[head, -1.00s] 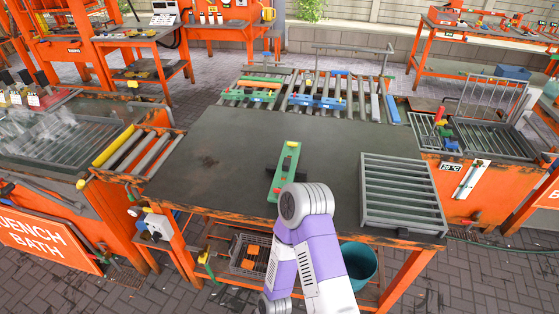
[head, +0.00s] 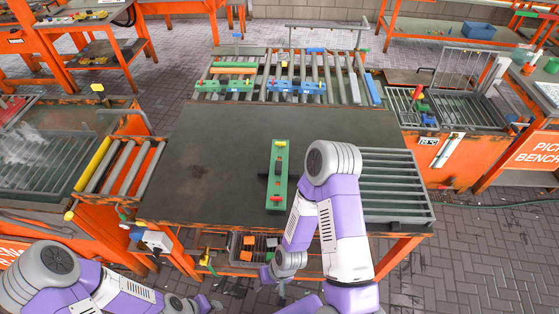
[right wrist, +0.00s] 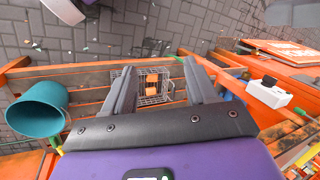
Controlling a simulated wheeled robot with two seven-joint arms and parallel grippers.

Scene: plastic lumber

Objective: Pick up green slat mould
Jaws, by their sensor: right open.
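The green slat mould (head: 281,152) lies on the dark table top, lengthwise toward me, with a yellow piece at its far end, a dark piece at its middle and red at its near end. My right gripper (head: 281,291) hangs in front of the table's front edge, nearer to me than the mould and apart from it. In the right wrist view its two fingers (right wrist: 158,85) are spread and empty, and the mould does not show. My left arm is at the lower left of the head view; its gripper (head: 208,303) barely shows at the bottom edge.
A grey slatted rack (head: 395,187) stands on the table, right of the mould. Rollers with blue and green bars (head: 290,87) lie behind. A wire basket (right wrist: 150,86) with an orange piece and a teal bucket (right wrist: 37,107) are below the table. The table's left half is clear.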

